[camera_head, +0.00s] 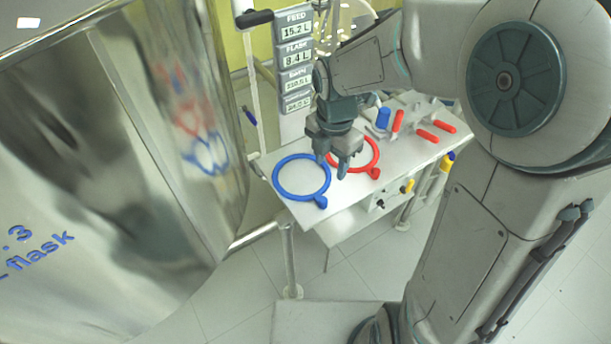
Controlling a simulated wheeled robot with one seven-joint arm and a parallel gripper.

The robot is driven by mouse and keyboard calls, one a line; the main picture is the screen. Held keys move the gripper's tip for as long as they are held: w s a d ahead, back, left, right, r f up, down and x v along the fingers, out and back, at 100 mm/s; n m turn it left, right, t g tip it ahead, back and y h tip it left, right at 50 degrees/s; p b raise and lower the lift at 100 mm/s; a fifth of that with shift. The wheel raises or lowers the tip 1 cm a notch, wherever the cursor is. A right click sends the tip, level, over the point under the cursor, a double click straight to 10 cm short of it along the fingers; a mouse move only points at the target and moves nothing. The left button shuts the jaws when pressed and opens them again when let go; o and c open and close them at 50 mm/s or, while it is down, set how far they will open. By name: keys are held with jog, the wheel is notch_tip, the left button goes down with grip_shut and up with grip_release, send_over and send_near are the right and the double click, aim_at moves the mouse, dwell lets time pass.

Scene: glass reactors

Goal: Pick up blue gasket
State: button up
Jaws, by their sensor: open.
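The blue gasket (277,187) is a ring with a small tab, lying flat at the left end of the grey table (313,212). Its tab is at its lower right. My gripper (333,166) points down above the table, at the right side of the blue ring, between it and the red gasket (377,157). The fingers are apart and nothing is between them. I cannot tell how high the fingertips are above the table. My gripper hides part of the red ring's left side.
Several red-handled clamps (436,134) and a blue-handled part (383,118) lie on the table's right side. A display column (295,65) stands behind the table. A large shiny metal vessel (120,170) fills the left.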

send_over(324, 199)
jog(key=f, duration=0.8)
jog(key=shift+s+d+f+b, duration=0.1)
jog(key=shift+s+d+b, duration=0.05)
jog(key=shift+d+b, duration=0.15)
jog(key=shift+w+a+f, duration=0.1)
jog(key=shift+a+f, duration=0.05)
jog(key=shift+f, duration=1.2)
jog(key=shift+w+a+f, duration=0.1)
jog(key=shift+a+f, duration=0.05)
jog(key=shift+f, duration=1.2)
grip_shut()
